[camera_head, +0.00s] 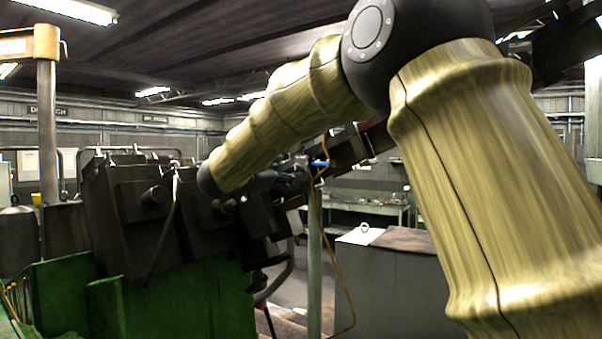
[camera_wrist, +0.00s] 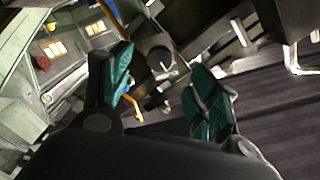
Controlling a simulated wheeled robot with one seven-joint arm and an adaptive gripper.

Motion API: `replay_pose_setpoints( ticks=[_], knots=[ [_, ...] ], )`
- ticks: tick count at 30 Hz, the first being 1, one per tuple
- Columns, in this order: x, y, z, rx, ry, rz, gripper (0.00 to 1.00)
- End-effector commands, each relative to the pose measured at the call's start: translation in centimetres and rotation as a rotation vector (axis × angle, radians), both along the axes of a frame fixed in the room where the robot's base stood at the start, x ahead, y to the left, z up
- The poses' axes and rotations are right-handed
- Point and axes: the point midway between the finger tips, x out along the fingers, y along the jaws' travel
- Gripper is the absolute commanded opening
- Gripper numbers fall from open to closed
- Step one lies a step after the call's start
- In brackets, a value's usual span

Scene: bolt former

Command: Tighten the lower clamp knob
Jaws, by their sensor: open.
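In the wrist view my gripper (camera_wrist: 160,92) is open, its two teal-padded fingers spread wide with nothing held. A round dark grey knob-like part (camera_wrist: 160,57) shows beyond the gap between the fingertips, apart from them. In the head view a dark round knob (camera_head: 155,198) stands out from the left block of the machine (camera_head: 118,215). Another dark round part (camera_head: 228,206) shows just below the end of my arm. I cannot tell which of these is the lower clamp knob. My forearm hides much of the area, and my fingers are not clear in the head view.
A green machine base (camera_head: 195,300) lies under the dark blocks. A thin dark lever (camera_head: 165,230) slants down their front. A grey cabinet (camera_head: 385,285) stands to the right, beside a pale upright post (camera_head: 314,260) and a hanging orange cable (camera_head: 340,280).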

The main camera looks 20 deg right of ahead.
Motion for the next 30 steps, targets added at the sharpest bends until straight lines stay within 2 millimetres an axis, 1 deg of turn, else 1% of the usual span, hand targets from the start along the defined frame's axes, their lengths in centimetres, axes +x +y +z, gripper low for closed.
replay_pose_setpoints(
  ticks=[3, 7, 16, 19, 23, 30],
  knots=[
    [-0.9, 1.1, -0.1, 0.0, 0.0, 0.0, 0.61],
    [-1.5, 1.8, 0.0, 0.001, 0.0, -0.001, 0.61],
    [-1.6, 1.9, 0.0, -0.002, 0.004, -0.001, 0.61],
    [-1.6, 1.9, 0.0, -0.028, 0.037, -0.001, 0.61],
    [-1.6, 2.0, 0.0, -0.117, 0.15, -0.001, 0.61],
    [-1.7, 2.1, 0.0, -0.358, 0.459, -0.001, 0.61]
  ],
)
